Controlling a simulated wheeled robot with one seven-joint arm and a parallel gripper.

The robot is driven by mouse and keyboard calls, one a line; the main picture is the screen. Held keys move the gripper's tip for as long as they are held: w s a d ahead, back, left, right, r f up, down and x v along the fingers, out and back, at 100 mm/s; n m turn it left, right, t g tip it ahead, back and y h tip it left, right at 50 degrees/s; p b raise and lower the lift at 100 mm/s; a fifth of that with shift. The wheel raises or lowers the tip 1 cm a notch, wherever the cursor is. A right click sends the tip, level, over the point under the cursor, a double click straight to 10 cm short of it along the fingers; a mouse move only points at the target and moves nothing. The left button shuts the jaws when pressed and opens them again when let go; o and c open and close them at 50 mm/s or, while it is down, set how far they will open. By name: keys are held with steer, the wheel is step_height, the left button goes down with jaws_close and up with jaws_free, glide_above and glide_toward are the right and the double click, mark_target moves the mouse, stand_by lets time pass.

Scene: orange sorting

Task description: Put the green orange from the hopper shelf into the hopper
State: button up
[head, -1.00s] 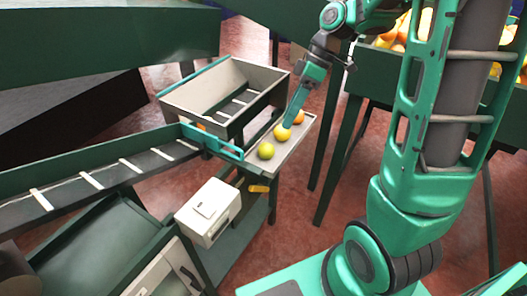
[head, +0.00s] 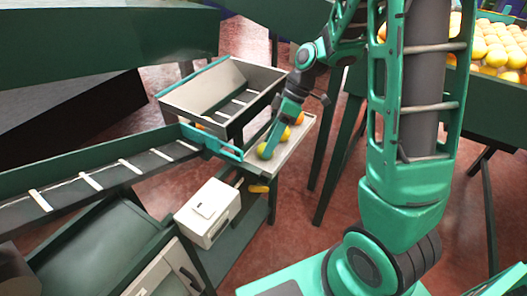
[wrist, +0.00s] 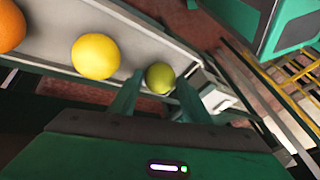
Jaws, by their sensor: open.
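The green orange (head: 263,152) lies at the near end of the pale hopper shelf (head: 291,150). In the wrist view the green orange (wrist: 160,77) shows between and just beyond the tips of my fingers. My gripper (head: 269,148) is open and points down at it, partly covering it in the head view. The open fingers also show in the wrist view (wrist: 156,94). I cannot tell whether they touch the fruit. The hopper (head: 185,98), a pale open-topped box with slats inside, stands left of the shelf.
A yellow orange (wrist: 95,56) and an orange one (wrist: 10,26) lie along the same shelf, farther back. A slatted conveyor (head: 90,178) runs left from the hopper. A white box (head: 207,212) stands in front. A fruit-filled bin (head: 495,48) is at upper right.

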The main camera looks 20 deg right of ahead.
steer(key=shift+a+f, duration=0.2)
steer(key=shift+f, duration=0.2)
steer(key=c, duration=0.8)
steer(key=shift+r, duration=0.1)
